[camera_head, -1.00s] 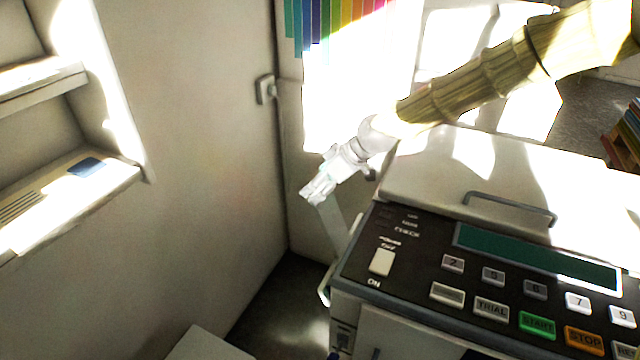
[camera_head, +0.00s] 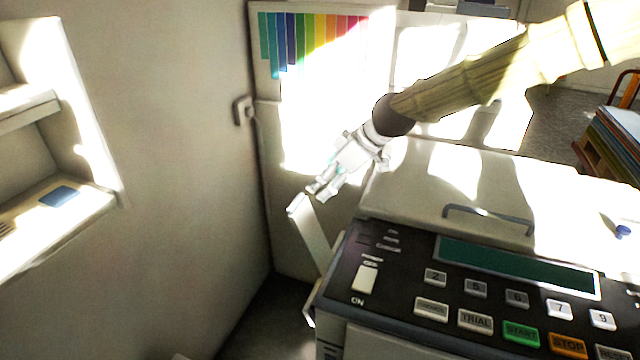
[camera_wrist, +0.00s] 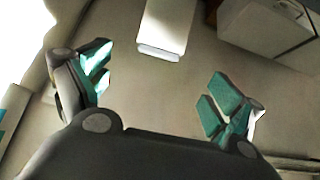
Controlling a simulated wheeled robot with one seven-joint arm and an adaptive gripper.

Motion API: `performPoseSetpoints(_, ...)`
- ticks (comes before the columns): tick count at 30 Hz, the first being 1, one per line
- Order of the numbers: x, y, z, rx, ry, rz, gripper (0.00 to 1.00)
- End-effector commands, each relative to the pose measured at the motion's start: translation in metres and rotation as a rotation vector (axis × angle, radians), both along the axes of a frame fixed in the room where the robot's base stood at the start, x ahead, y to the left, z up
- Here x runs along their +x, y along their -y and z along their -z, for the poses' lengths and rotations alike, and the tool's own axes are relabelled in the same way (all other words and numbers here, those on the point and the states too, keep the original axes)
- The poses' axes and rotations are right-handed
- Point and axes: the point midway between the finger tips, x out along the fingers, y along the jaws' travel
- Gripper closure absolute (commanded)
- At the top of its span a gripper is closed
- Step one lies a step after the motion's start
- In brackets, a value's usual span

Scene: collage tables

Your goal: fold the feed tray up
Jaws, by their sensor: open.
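The feed tray (camera_head: 313,236) is a narrow pale panel at the left side of the copier (camera_head: 430,331). It stands steeply raised, with its top leaning left, away from the machine. My gripper (camera_head: 318,190) is just above and slightly right of the tray's top end, pointing down and left. A small gap seems to lie between them, but contact is hard to judge. In the wrist view the teal-padded fingers are wide apart with nothing between them. A white panel (camera_wrist: 166,27), which looks like the tray, lies ahead beyond the fingers.
The copier's lid (camera_head: 430,190) with its grey handle and the button panel (camera_head: 400,262) lie right of the tray. A wall with a shelf (camera_head: 60,215) is at left. Open floor shows between wall and copier. A rack of boards (camera_head: 612,140) stands far right.

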Motion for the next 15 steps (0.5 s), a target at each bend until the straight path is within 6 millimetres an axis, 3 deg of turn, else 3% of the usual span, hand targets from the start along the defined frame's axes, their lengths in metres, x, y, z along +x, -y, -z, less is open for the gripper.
performPoseSetpoints(8, -0.0004, 0.0008, -0.0013, 0.000, 0.000, 0.000, 0.07)
performPoseSetpoints(15, 0.0069, -0.0041, -0.0038, -0.031, -0.018, -0.002, 0.47)
